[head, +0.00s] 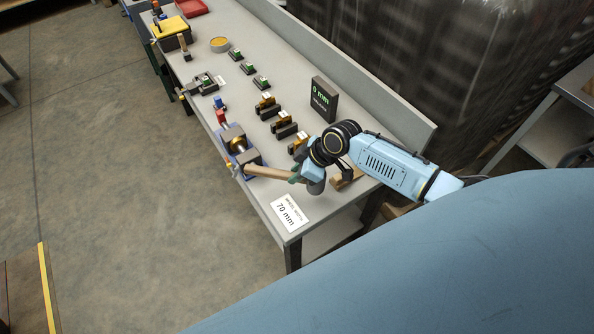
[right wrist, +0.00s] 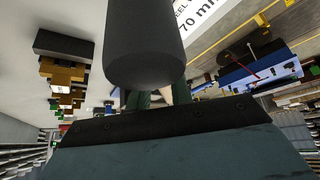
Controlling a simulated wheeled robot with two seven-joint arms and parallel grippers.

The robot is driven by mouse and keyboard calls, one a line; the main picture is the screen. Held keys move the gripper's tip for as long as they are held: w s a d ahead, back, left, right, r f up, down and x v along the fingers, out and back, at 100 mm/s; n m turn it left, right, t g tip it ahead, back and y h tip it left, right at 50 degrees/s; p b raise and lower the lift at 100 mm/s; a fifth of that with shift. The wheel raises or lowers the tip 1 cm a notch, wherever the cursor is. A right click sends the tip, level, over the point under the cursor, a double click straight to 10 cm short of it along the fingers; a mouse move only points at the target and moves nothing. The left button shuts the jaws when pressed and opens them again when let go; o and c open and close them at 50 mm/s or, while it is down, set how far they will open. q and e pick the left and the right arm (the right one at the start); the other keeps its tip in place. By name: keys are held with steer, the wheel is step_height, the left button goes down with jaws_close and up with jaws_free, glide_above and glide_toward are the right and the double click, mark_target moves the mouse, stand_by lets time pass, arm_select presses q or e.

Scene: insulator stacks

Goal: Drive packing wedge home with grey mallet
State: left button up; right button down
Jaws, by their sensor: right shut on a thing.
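The grey mallet has a dark cylindrical head (head: 316,183) and a wooden handle (head: 268,173) that points left in the head view. My right gripper (head: 296,178) is shut on the handle close to the head. In the right wrist view the mallet head (right wrist: 145,45) fills the upper middle, with the fingers (right wrist: 160,98) behind it. A blue fixture (head: 247,157) with a brass roll stands at the bench's front edge, just beyond the handle; touching cannot be told. A tan wooden piece (head: 347,178) lies right of the mallet head; I cannot tell whether it is the packing wedge. My left gripper is not in view.
A card reading 70 mm (head: 289,213) lies at the near end of the bench (head: 322,218). A black display reading 0 mm (head: 323,98) stands at the back. Several black-and-brass blocks (head: 284,125) line the middle. A yellow-topped box (head: 170,30) stands farther away.

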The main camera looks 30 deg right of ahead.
step_height(320, 180, down, 5)
steer(key=b, duration=0.4)
steer(key=shift+r, duration=0.15)
steer(key=shift+d, duration=0.3)
steer(key=shift+w+d+r, duration=0.1)
steer(key=shift+w+d, duration=0.1)
steer(key=shift+d, duration=0.95)
steer(key=shift+d+b, duration=0.2)
steer(key=shift+b, duration=0.15)
steer(key=shift+d, duration=0.9)
steer(key=shift+w+d+b, duration=0.1)
steer(key=shift+d+b, duration=0.15)
steer(key=shift+b, duration=0.05)
steer(key=shift+d, duration=0.6)
steer(key=shift+d+b, duration=0.25)
steer(key=shift+b, duration=0.05)
